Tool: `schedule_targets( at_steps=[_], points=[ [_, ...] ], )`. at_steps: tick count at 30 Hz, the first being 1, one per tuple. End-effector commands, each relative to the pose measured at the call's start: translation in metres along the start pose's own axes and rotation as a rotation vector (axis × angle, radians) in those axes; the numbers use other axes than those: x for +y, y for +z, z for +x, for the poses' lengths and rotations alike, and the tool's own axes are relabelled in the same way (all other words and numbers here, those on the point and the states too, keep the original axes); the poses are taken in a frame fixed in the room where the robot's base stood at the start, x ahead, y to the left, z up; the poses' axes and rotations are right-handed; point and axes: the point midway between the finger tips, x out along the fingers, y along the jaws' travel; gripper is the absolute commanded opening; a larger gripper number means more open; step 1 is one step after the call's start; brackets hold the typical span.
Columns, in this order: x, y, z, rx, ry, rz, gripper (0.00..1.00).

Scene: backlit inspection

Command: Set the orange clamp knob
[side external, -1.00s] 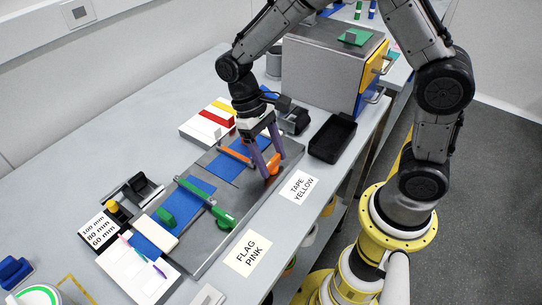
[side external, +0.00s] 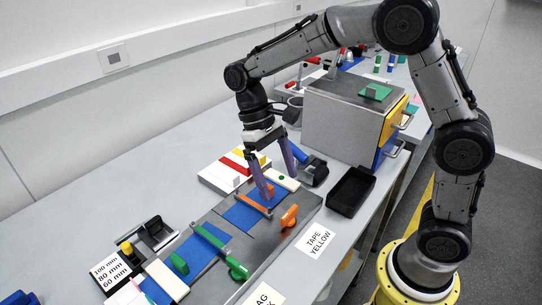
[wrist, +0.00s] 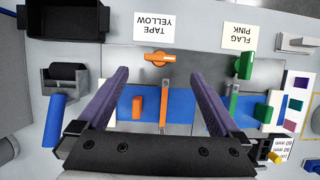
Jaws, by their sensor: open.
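The orange clamp knob (side external: 289,216) stands on the grey plate (side external: 262,240) near its right end, by the TAPE YELLOW card. In the wrist view the knob (wrist: 160,58) lies roughly crosswise, its long side pointing left and right. The thin orange clamp bar (side external: 254,202) runs from near it across a blue patch. My gripper (side external: 279,187) is open and empty above the plate, its purple fingers spread wide. In the wrist view the knob shows just beyond and between the fingertips (wrist: 158,73), apart from both.
A green clamp with its own knob (side external: 238,270) lies to the left. A black tray (side external: 350,192) and a grey cabinet (side external: 345,110) stand at the right. Cards TAPE YELLOW (side external: 316,240) and FLAG PINK (wrist: 238,38) lie along the front. A black dispenser (side external: 313,172) stands behind the plate.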

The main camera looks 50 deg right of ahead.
Motion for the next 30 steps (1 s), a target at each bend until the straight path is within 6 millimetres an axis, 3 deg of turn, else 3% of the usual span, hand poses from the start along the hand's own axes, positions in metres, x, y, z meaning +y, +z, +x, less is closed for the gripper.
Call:
schedule_targets(
  at_steps=[3, 9, 23, 26, 30],
  points=[
    [0.0, -0.001, -0.023, 0.002, -0.001, 0.001, 1.0],
    [0.0, -0.001, -0.047, 0.0, 0.0, 0.001, 1.0],
    [0.001, 0.0, -0.054, 0.002, -0.002, 0.004, 1.0],
    [0.004, 0.006, -0.066, 0.038, -0.01, 0.008, 1.0],
    [0.014, 0.038, -0.091, 0.126, -0.028, 0.024, 1.0]
  ],
)
